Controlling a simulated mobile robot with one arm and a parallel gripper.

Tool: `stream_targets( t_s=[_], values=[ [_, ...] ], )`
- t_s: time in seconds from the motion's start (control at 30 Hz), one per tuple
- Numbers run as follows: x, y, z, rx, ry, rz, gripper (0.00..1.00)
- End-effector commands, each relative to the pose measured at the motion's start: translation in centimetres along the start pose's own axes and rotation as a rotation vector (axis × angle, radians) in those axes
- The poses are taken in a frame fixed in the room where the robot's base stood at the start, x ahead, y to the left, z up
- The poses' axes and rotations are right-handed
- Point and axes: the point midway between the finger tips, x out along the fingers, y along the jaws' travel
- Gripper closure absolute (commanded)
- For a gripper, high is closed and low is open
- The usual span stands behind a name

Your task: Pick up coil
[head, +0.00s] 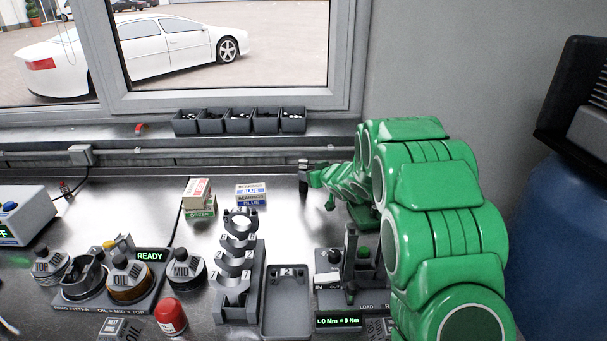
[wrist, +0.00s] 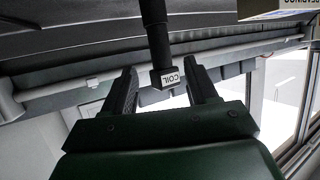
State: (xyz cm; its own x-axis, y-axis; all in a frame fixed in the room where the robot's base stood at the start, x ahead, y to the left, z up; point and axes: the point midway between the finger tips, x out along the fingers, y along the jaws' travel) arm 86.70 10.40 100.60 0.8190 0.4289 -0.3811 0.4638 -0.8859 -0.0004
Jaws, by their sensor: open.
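The coil (wrist: 158,35) is a dark, slim stick with a block-like end that bears a white COIL label. In the wrist view it comes down from the top edge and its labelled end shows between my two fingers. My gripper (wrist: 160,66) is open, with a gap visible on both sides of the coil. I cannot tell whether the coil is fully between the fingers or just beyond them. In the head view my gripper (head: 306,178) is low over the back of the bench, where fingers and coil are too small and dark to separate.
Bearing boxes (head: 251,195) stand left of my gripper. A row of dark bins (head: 239,121) sits on the window ledge behind. A stepped grey stand (head: 238,283), a tray (head: 287,326) and a torque fixture (head: 337,320) fill the front. Bare metal lies around my gripper.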

Motion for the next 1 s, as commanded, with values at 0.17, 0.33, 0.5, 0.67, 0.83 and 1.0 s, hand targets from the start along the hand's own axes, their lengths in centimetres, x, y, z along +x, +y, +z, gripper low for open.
stream_targets(
  t_s=[0.17, 0.33, 0.5, 0.67, 0.83, 1.0],
  values=[
    [0.6, 0.0, 0.5, -0.001, 0.000, 0.001, 0.42],
    [1.9, -0.1, 0.7, 0.000, -0.003, 0.000, 0.42],
    [2.8, 0.0, 0.7, 0.001, -0.004, 0.000, 0.42],
    [3.3, 0.0, 0.6, 0.000, -0.003, 0.001, 0.42],
    [4.7, -0.1, 0.5, -0.002, -0.001, 0.001, 0.42],
    [6.4, -0.2, 0.7, 0.001, -0.003, 0.000, 0.42]
  ],
)
